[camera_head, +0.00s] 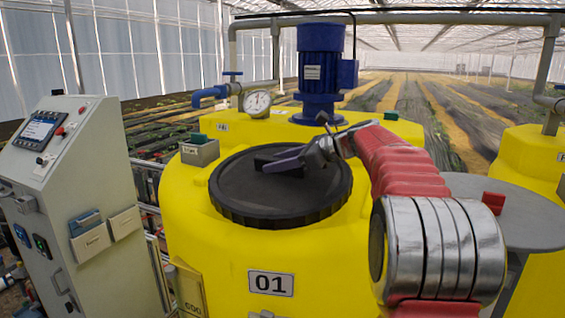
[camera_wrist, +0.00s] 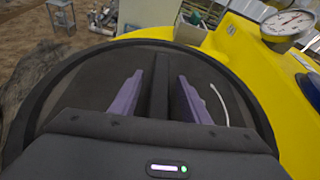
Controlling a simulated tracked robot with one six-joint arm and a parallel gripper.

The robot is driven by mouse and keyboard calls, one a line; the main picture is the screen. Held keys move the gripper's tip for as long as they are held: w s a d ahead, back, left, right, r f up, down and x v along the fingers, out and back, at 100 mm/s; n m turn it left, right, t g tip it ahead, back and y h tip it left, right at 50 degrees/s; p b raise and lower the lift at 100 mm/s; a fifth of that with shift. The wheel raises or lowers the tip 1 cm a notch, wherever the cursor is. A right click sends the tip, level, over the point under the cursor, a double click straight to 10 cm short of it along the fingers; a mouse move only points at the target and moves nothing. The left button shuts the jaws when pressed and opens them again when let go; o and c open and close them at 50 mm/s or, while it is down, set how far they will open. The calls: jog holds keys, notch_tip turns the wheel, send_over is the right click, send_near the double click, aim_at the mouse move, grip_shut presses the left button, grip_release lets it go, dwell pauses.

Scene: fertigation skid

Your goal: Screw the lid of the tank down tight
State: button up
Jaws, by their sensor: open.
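The black round lid (camera_head: 246,194) sits on the opening of the yellow tank (camera_head: 210,245) marked 01. It also fills the middle of the wrist view (camera_wrist: 75,85). A raised bar (camera_wrist: 159,88) runs across the lid's top. My gripper (camera_head: 270,163) is over the lid. In the wrist view its two purple fingers (camera_wrist: 152,96) stand apart, one on each side of the bar, with gaps between them and it. The head view hides part of the bar behind my gripper. I cannot tell whether the lid's rim is flush with the tank.
A blue motor (camera_head: 321,70) and a pressure gauge (camera_head: 257,103) stand behind the lid. The gauge also shows in the wrist view (camera_wrist: 288,24). A small grey box (camera_head: 199,152) is at the tank's back left. A control cabinet (camera_head: 70,190) stands left; a grey round table (camera_head: 520,215) is right.

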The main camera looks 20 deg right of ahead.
jog(key=shift+c, duration=0.4)
grip_shut()
dwell(0.9)
jog(key=shift+f+m+t+h, duration=0.1)
jog(key=shift+m+t+h, duration=1.5)
jog(key=shift+m+h, duration=0.65)
jog(key=shift+f+m+t+h, duration=0.1)
jog(key=shift+m+t+h, duration=0.6)
jog(key=shift+m+h, duration=1.8)
jog(key=shift+f+m+g+h, duration=0.15)
jog(key=shift+m+g+h, duration=0.35)
jog(key=shift+m+h, duration=1.95)
jog(key=shift+m+g+h, duration=0.8)
jog(key=shift+m+h, duration=0.5)
jog(key=shift+h, duration=0.5)
jog(key=shift+m+g+h, duration=0.5)
jog(key=shift+m+h, duration=0.2)
jog(key=shift+m, duration=0.1)
